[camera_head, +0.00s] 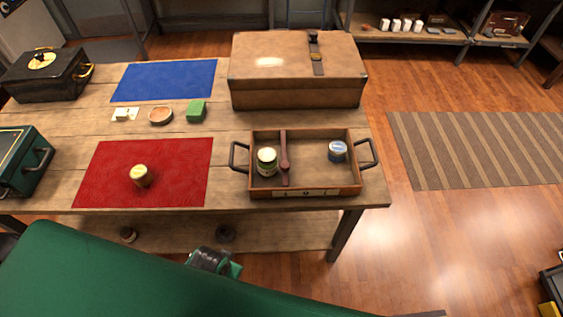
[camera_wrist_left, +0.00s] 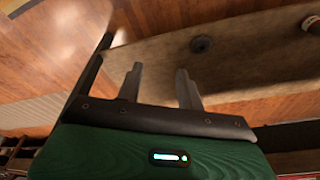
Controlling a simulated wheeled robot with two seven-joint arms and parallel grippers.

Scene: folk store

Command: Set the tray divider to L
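The wooden tray (camera_head: 346,190) sits at the front right of the table, with a dark handle at each end. Its red-brown divider (camera_head: 284,152), with a round knob, runs front to back left of the tray's middle. A green-labelled jar (camera_head: 266,162) stands left of the divider, and a blue-and-white tin (camera_head: 338,151) stands to its right. A pale strip of marks (camera_head: 306,192) is on the tray's front wall; the letters are too small to read surely. My left gripper (camera_wrist_left: 159,70) is open and empty, away from the tray. My right gripper is not in view.
A large brown case (camera_head: 297,88) stands behind the tray. A red mat (camera_head: 110,185) with a yellow-topped tin (camera_head: 140,176) lies to the left, and a blue mat (camera_head: 165,78) behind it. Striped rug (camera_head: 480,150) and open floor lie at right.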

